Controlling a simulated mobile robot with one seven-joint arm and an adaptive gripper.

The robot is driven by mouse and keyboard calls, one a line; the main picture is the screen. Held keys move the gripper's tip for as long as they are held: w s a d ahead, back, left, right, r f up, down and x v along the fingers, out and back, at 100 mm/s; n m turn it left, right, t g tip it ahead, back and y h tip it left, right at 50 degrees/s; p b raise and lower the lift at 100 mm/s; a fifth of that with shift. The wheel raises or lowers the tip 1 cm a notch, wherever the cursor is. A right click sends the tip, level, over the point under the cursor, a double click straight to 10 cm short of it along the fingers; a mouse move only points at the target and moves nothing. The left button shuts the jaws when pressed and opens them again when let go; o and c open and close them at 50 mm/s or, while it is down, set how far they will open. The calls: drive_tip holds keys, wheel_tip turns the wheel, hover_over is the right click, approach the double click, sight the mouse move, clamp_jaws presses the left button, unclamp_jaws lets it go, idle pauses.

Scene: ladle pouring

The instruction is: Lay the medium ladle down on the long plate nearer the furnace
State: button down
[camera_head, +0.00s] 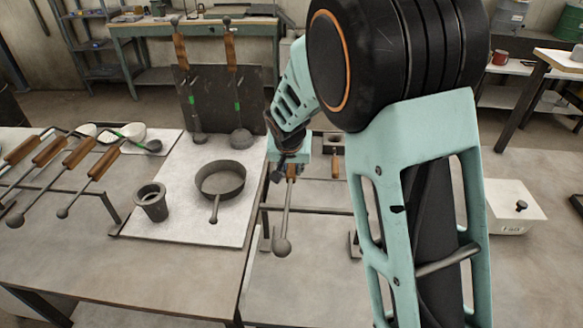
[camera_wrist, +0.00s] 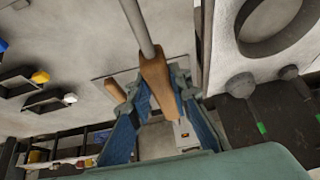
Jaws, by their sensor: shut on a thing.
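My gripper (camera_head: 290,172) is shut on the wooden grip of a ladle (camera_head: 286,215) in the head view. Its grey rod runs down toward the front to a rounded grey end, over the area of a metal rack (camera_head: 305,211). I cannot tell whether it touches the rack. In the wrist view, my gripper (camera_wrist: 160,82) has the wooden grip (camera_wrist: 154,72) between its blue fingers, and the rod runs to the top edge. Its far end is out of that view. I cannot tell which pieces are the long plates, nor which thing is the furnace.
A white board (camera_head: 175,205) holds a dark round pan (camera_head: 220,180) and a grey cup (camera_head: 151,202). Several wooden-handled ladles (camera_head: 78,153) lie on a rack at left. Two ladles hang against a dark panel (camera_head: 215,90). A white lidded box (camera_head: 518,213) stands at right.

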drive_tip(key=shift+w+f+b, duration=0.1)
drive_tip(key=shift+f+b, duration=0.05)
drive_tip(key=shift+b, duration=0.2)
drive_tip(key=c, duration=1.8)
unclamp_jaws()
drive_tip(key=shift+o, duration=0.6)
drive_tip(key=shift+s+f, duration=0.2)
drive_tip(key=w+r+p+v, duration=0.1)
drive_tip(key=p+v, duration=0.1)
drive_tip(key=v, duration=0.7)
drive_tip(key=w+p+v, duration=0.2)
drive_tip(key=v, duration=0.7)
drive_tip(key=shift+r, duration=0.55)
drive_tip(key=shift+d, duration=0.2)
